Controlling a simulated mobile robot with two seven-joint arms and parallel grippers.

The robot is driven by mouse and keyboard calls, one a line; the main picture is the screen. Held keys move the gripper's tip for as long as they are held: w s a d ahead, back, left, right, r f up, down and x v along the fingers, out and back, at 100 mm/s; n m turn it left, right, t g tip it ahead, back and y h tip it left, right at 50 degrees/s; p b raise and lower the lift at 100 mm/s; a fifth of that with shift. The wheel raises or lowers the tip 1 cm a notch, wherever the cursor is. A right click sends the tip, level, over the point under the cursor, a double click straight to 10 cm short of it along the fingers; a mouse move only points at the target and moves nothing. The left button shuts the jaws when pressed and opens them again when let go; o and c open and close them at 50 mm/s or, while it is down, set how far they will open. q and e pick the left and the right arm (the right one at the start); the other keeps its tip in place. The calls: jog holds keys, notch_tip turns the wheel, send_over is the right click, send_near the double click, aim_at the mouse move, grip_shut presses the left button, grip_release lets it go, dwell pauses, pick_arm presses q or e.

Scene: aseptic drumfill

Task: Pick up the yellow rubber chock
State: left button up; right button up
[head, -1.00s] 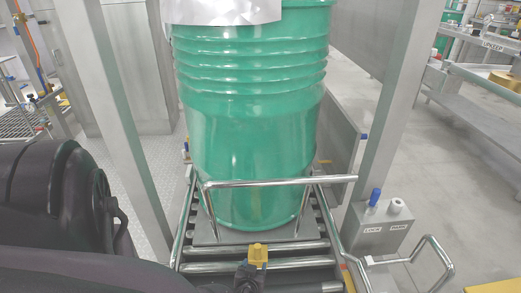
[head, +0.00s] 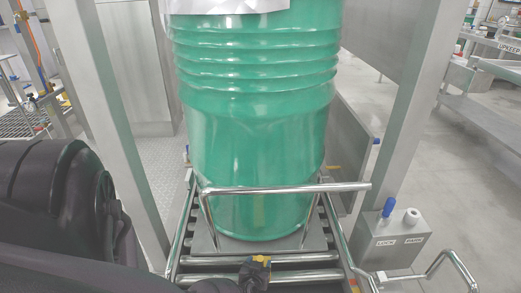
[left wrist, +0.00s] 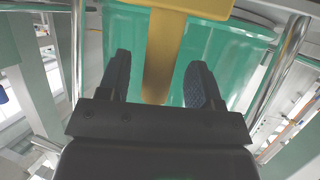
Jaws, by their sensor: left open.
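The yellow rubber chock (head: 263,259) shows in the head view as a small bit of yellow at the front of the roller conveyor, mostly hidden by my left gripper (head: 254,272). In the left wrist view the chock (left wrist: 163,48) is a wide yellow bar with a narrower stem running down between the two dark fingers of my left gripper (left wrist: 159,62). The gripper is open, with a finger on each side of the stem and gaps visible on both sides. My right gripper is not in view.
A large green drum (head: 262,130) stands on a plate on the conveyor rollers (head: 305,276). A chrome rail (head: 290,188) crosses in front of it. Steel posts (head: 400,100) flank the conveyor. A grey control box (head: 390,240) with a blue lever stands at right.

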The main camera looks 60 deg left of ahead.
pick_arm(q)
jog(key=shift+w+a+f, duration=0.35)
jog(key=shift+f, duration=0.05)
jog(key=shift+w+r, duration=0.1)
jog(key=shift+r, duration=0.05)
grip_shut()
